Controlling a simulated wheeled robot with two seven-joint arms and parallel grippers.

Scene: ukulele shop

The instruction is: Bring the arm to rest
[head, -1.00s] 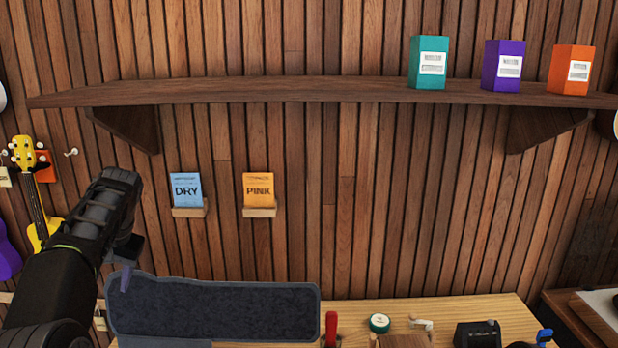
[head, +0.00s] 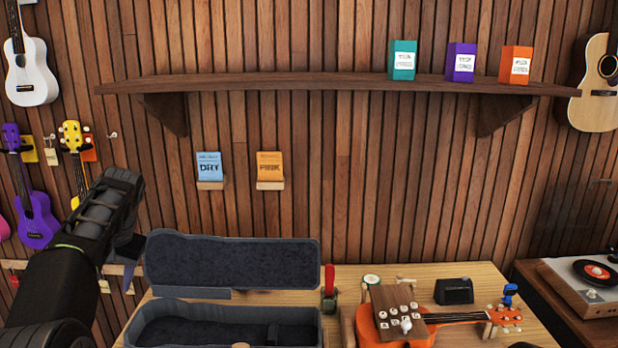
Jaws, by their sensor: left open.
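My left arm comes in from the lower left in the head view, with its forearm raised in front of the wall. My left gripper (head: 122,270) hangs at the wrist's lower right, left of the open instrument case (head: 232,262). Its jaws are small in the picture and partly hidden by the wrist; they are open, with nothing seen between them. My right gripper is not in view.
An orange ukulele (head: 450,319) lies on the wooden bench (head: 345,283), right of the case. A shelf (head: 330,83) above holds teal, purple and orange boxes. Ukuleles hang on the left wall. A turntable (head: 590,275) stands at right.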

